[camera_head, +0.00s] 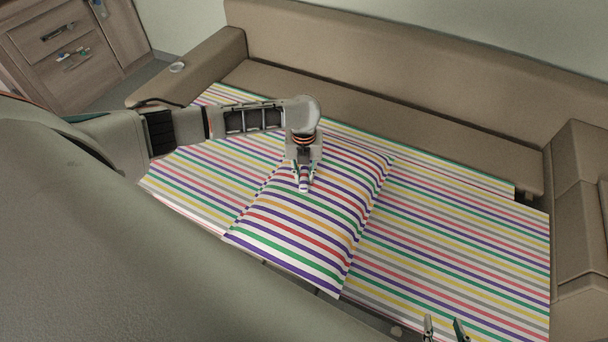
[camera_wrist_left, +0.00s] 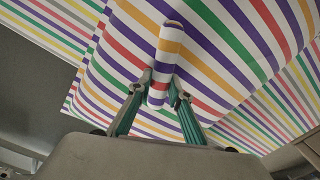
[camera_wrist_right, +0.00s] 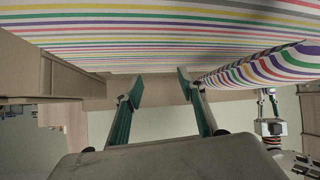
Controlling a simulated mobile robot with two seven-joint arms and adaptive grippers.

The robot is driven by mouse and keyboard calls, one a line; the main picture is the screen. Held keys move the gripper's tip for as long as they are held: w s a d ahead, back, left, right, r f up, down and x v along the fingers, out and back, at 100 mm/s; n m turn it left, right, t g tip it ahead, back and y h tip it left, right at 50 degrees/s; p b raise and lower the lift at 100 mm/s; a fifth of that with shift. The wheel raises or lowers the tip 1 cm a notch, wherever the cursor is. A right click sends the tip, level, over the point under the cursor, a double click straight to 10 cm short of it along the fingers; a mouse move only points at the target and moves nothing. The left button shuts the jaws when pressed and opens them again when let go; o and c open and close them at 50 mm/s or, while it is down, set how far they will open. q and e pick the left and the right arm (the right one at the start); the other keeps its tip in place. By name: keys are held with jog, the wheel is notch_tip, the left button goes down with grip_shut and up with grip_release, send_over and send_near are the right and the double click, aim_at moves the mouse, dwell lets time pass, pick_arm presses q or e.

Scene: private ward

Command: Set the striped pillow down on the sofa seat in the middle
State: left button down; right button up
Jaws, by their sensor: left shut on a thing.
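The striped pillow (camera_head: 330,211) has bold purple, red, green and yellow bands. It is at the middle of the sofa seat (camera_head: 450,235), whose cover has similar stripes. My left gripper (camera_head: 304,187) is over the pillow's middle. In the left wrist view its fingers (camera_wrist_left: 160,88) are shut on a pinched fold of the pillow (camera_wrist_left: 210,55). I cannot tell whether the pillow's underside touches the seat. My right gripper (camera_head: 445,328) is at the bottom edge of the head view. In the right wrist view its fingers (camera_wrist_right: 158,88) are apart and empty, with the pillow (camera_wrist_right: 265,68) to their right.
A wooden cabinet (camera_head: 65,60) stands at the upper left. The seat is bare right of the pillow.

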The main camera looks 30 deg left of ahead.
pick_arm(q)
jog(key=shift+f+b, duration=1.55)
jog(key=shift+f, duration=0.45)
jog(key=shift+f+b, duration=0.15)
jog(key=shift+b, duration=0.25)
